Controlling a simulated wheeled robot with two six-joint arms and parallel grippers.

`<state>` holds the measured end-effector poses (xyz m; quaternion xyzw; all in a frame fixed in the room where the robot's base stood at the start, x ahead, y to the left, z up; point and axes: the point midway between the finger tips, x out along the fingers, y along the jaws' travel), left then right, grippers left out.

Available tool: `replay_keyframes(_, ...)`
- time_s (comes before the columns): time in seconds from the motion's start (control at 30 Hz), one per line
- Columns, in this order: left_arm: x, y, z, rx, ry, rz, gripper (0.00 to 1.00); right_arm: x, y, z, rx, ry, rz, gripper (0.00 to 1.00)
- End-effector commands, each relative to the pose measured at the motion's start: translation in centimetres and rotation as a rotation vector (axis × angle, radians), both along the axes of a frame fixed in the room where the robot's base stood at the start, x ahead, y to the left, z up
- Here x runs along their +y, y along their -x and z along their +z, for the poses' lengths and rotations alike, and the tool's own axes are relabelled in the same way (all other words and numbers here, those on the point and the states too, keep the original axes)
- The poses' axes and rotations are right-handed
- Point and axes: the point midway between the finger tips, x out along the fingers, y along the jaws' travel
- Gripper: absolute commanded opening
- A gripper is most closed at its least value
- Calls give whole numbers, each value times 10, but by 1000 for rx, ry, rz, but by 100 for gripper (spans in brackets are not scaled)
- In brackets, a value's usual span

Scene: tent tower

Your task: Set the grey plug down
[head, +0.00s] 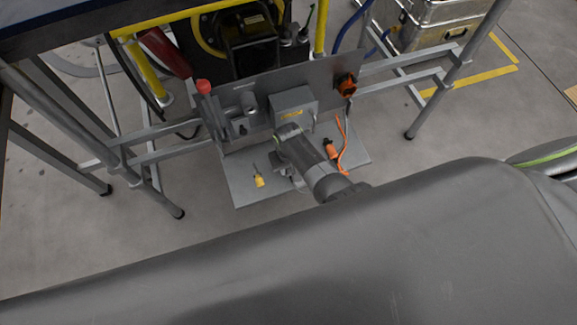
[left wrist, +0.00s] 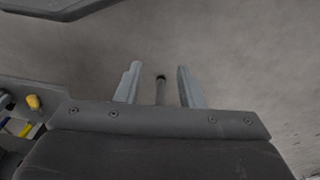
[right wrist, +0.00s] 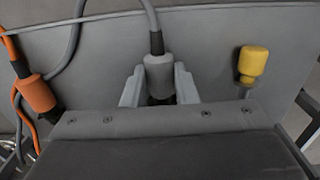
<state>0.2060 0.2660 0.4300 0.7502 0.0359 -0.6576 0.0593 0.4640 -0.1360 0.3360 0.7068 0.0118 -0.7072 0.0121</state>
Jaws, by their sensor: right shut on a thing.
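The grey plug (right wrist: 159,75) is between the fingers of my right gripper (right wrist: 159,88) in the right wrist view, with a grey cable rising from its top. The gripper is shut on it, over the grey plate (right wrist: 215,40). I cannot tell whether the plug touches the plate. In the head view my right arm reaches down over this plate (head: 240,193) and hides most of the plug. My left gripper (left wrist: 158,75) shows in the left wrist view, fingers apart, over the floor. A thin leg with a dark end shows between them, apparently beyond.
An orange plug (head: 330,148) with an orange cable lies to the right on the plate, a yellow-ended piece (head: 259,181) to the left. An upright panel with a grey box (head: 295,105), a red knob (head: 204,87) and an orange-black socket (head: 346,85) stands behind. Metal legs flank it.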

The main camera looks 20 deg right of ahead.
Motion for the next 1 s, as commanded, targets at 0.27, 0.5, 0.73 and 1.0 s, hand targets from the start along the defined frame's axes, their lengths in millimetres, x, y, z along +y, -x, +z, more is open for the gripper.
replay_keyframes(0.27,0,0,0,0,0,0,35,0,0,-1,-1,0,0,52)
replay_keyframes(0.5,0,0,0,0,0,0,35,0,0,-1,0,0,0,52)
replay_keyframes(0.73,-1,-3,16,-30,8,1,35,0,0,6,-2,-1,0,52)
replay_keyframes(1.0,6,8,-16,48,-26,-3,35,0,0,42,-2,-1,0,52)
